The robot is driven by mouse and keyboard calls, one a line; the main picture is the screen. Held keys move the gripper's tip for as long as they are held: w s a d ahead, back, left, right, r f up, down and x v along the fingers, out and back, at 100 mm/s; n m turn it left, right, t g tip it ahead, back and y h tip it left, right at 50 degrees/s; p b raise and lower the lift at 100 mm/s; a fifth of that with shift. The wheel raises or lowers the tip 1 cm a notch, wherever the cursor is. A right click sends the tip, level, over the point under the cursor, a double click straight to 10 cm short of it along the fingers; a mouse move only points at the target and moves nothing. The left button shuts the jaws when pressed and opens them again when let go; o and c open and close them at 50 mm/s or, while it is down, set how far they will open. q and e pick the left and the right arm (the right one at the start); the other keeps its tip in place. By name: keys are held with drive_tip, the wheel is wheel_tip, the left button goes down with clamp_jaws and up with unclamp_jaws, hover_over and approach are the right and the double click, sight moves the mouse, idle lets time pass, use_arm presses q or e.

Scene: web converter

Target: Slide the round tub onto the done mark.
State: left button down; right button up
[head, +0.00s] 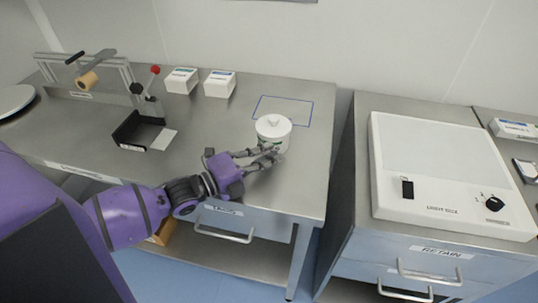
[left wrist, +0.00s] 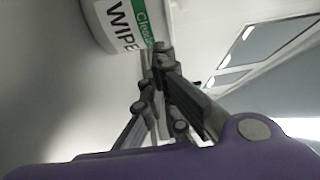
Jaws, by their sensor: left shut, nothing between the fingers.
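In the left wrist view the tub (left wrist: 115,22) shows a green and white wipes label. A blue rectangle outline (head: 290,98), apparently the done mark, lies on the bench just behind the tub. The tub's lid hides part of its front line; the tub's base is in front of it. My left gripper (head: 276,155) is shut and empty, with its fingertips at the tub's front side. I cannot tell if they touch it. My right gripper is out of view.
Two small white boxes (head: 181,80) (head: 219,83) stand behind and left of the tub. A black tray (head: 135,128) and a lever stand (head: 152,104) are farther left. A gap separates the bench from the light box (head: 440,150) counter at right.

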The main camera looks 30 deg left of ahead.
sight(275, 138)
use_arm(q)
drive_tip(key=w+b, duration=0.1)
drive_tip(key=w, duration=0.1)
drive_tip(key=w+a, duration=0.1)
drive_tip(key=w, duration=0.2)
drive_tip(key=w+b, duration=0.1)
drive_tip(key=w, duration=0.1)
drive_tip(key=shift+w+a+f+b, duration=0.3)
drive_tip(key=shift+a+f+b, duration=0.05)
drive_tip(key=shift+a+f, duration=0.05)
drive_tip(key=w+a+b, duration=0.1)
drive_tip(key=w, duration=0.2)
drive_tip(key=w+b, duration=0.1)
drive_tip(key=w, duration=0.2)
drive_tip(key=w+a+b, duration=0.1)
drive_tip(key=w+b, duration=0.1)
drive_tip(key=w, duration=0.2)
drive_tip(key=shift+a+r, duration=0.15)
drive_tip(key=shift+a, duration=0.15)
drive_tip(key=shift+w+r, duration=0.25)
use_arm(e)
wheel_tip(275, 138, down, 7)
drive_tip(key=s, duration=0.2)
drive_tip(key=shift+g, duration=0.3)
use_arm(q)
drive_tip(key=shift+s, duration=0.15)
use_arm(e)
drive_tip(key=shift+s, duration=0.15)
